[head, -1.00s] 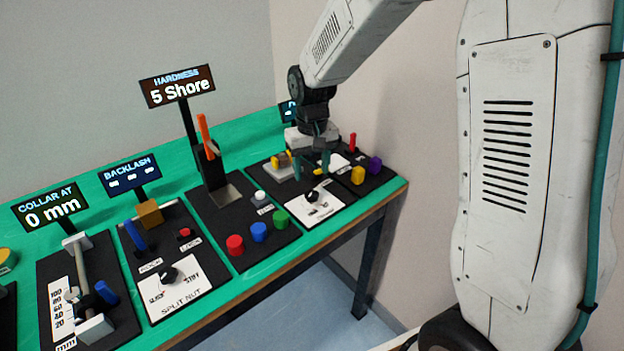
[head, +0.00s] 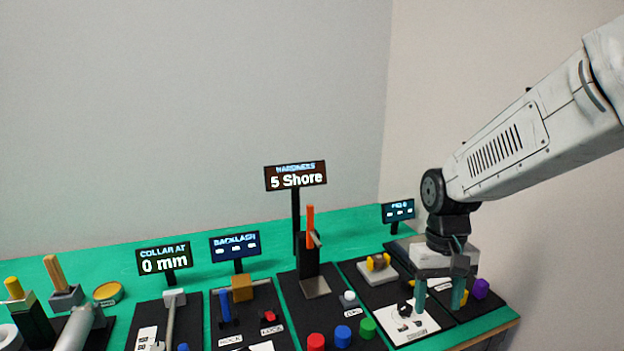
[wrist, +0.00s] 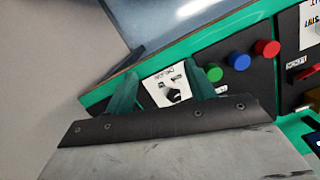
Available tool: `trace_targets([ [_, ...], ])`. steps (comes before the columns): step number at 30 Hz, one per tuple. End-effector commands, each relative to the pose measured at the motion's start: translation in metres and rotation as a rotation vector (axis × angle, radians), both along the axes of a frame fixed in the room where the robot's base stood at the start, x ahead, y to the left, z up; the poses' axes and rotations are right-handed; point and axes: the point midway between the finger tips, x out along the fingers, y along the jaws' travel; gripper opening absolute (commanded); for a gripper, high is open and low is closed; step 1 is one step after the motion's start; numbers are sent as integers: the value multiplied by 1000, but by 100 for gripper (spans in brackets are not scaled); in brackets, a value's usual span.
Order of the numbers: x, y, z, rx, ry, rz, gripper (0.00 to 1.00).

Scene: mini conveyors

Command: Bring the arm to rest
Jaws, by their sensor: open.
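My gripper (head: 434,300) hangs pointing down above the right end of the bench, over the panel with the white dial plate (head: 412,322). Its two teal fingers are apart, with nothing seen between them. In the wrist view, my gripper (wrist: 162,92) shows its fingers on either side of the black knob (wrist: 173,95) on that plate. The knob lies beyond the fingertips, and I cannot tell the exact gap. My arm reaches in from the right, its forearm sloping down to the wrist.
Beside the dial are green (head: 367,328), blue (head: 343,333) and red (head: 316,342) buttons. A hardness post with an orange lever (head: 310,222) stands behind them. A purple knob (head: 480,288) sits right of my gripper. The space above the bench's left half is clear.

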Motion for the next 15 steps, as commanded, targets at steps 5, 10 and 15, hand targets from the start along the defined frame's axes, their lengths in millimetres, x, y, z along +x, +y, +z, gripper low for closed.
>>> trace_targets([
  [5, -64, -8, 41, 1, -21, -6, 54],
  [10, -122, -14, 66, 3, -60, -15, 54],
  [15, -168, -19, 80, 4, -130, -25, 54],
])
